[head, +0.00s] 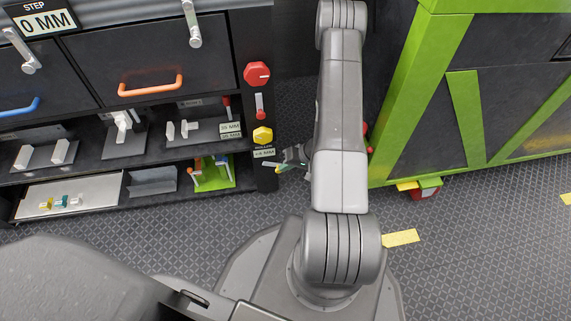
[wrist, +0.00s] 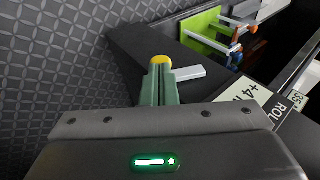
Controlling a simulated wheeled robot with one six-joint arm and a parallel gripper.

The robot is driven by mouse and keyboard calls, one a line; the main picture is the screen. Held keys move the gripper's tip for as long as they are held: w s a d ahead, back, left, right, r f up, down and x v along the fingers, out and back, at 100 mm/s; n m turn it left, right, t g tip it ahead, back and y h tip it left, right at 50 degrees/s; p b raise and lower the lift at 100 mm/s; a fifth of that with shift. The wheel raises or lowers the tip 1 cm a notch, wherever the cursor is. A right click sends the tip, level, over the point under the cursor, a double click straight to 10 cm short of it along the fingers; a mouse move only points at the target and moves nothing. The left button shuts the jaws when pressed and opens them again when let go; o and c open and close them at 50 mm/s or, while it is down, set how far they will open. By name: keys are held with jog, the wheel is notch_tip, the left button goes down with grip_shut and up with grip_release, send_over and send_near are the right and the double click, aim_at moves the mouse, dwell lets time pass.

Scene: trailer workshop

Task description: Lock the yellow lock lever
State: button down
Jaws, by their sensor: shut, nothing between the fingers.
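The yellow lock lever (wrist: 161,60) shows a rounded yellow part just beyond my fingertips in the wrist view. A pale grey bar (wrist: 188,73) lies to its right; I cannot tell how the two join. In the head view the yellow part (head: 278,170) is tiny, low on the dark cabinet's right post, below a yellow knob (head: 262,135). My gripper (wrist: 160,72) is shut and empty, with its green fingers together right at the yellow part. I cannot tell whether they touch it. The gripper (head: 284,167) is partly hidden by my arm in the head view.
A red knob (head: 257,74) and a red lever (head: 260,105) sit higher on the same post. Open shelves (head: 110,195) with small parts are at left. A green-framed cabinet (head: 425,85) stands close on the right. The patterned floor (head: 480,240) is mostly clear.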

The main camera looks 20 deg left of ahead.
jog(key=shift+p, duration=0.3)
jog(key=f, duration=0.2)
jog(key=a+f, duration=0.1)
jog(key=f+p, duration=0.1)
jog(key=f, duration=0.1)
jog(key=shift+s+a+f, duration=0.15)
jog(key=shift+s+f, duration=0.2)
jog(key=shift+s, duration=0.05)
dwell(1.2)
notch_tip(320, 180, up, 10)
jog(key=p, duration=0.4)
jog(key=shift+s+a+r, duration=0.2)
jog(key=shift+w+d, duration=0.15)
